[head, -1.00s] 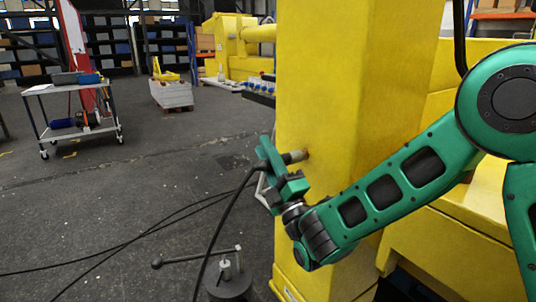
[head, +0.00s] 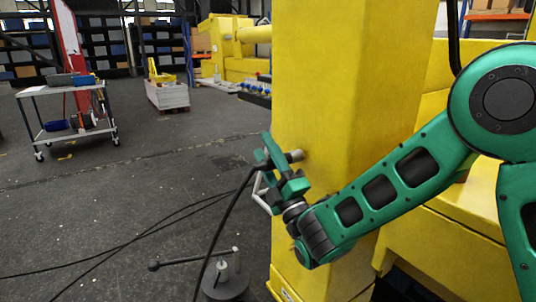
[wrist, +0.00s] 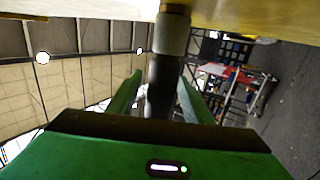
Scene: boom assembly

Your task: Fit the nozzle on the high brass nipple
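The nozzle is a grey sleeve (wrist: 172,35) on a dark cylindrical body, and its grey end also shows in the head view (head: 296,156). My gripper (head: 275,168) is beside the yellow boom's left edge. In the wrist view its two green fingers (wrist: 160,92) flank the dark body and appear shut on it, though finger contact is hard to see. A short brownish piece, apparently the brass nipple (wrist: 175,8), shows between the sleeve and the yellow surface. The sleeve points at it and looks in line. Whether the sleeve is seated over it cannot be told.
The yellow boom (head: 345,90) stands directly right of my gripper. A black hose (head: 226,222) hangs from the gripper to the floor. A round stand with a lever (head: 226,283) is below. A cart (head: 68,105) and a pallet stack (head: 170,95) stand farther back.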

